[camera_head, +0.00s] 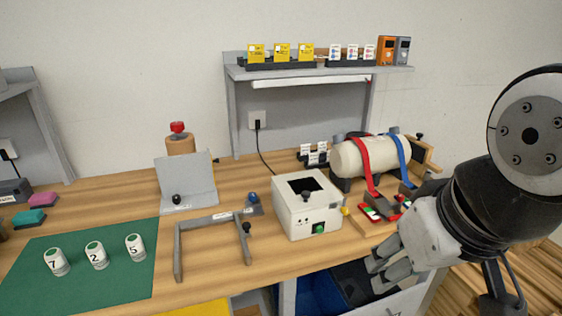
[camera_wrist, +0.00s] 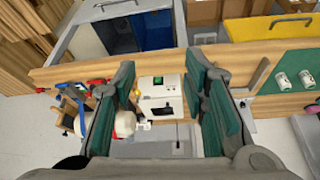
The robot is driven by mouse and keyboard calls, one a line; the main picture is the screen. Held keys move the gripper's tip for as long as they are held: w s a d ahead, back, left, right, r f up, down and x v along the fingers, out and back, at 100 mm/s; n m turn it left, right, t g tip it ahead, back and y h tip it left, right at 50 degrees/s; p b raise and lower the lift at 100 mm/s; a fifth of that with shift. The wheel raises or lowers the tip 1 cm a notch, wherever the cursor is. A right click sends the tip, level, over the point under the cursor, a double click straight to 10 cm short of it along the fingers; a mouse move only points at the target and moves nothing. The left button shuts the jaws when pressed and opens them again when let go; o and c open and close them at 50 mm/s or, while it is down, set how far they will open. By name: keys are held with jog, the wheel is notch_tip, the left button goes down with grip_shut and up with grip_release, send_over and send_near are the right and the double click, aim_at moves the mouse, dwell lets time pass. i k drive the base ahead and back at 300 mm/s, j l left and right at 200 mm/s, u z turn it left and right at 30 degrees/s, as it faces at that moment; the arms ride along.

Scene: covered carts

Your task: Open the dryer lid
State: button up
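The dryer looks to be the white box (camera_head: 308,221) in the middle of the workbench, with a green button on its front. Its lid (camera_head: 285,188) lies flat on top, with a dark panel and a black knob (camera_head: 306,195). The box also shows in the wrist view (camera_wrist: 172,101), seen between the fingers, some distance beyond them. My gripper (camera_head: 382,268) is right of the box, by the bench's front edge, touching nothing that I can see. In the wrist view my gripper (camera_wrist: 165,105) is open and empty, its two green-padded fingers wide apart.
Numbered cups (camera_head: 96,254) stand on a green mat (camera_head: 110,290). A shelf (camera_head: 317,72) is behind.

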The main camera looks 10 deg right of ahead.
aim_at(306, 185)
jog(key=i+j+z, duration=0.25)
jog(key=i+j, duration=0.45)
jog(key=i, duration=0.15)
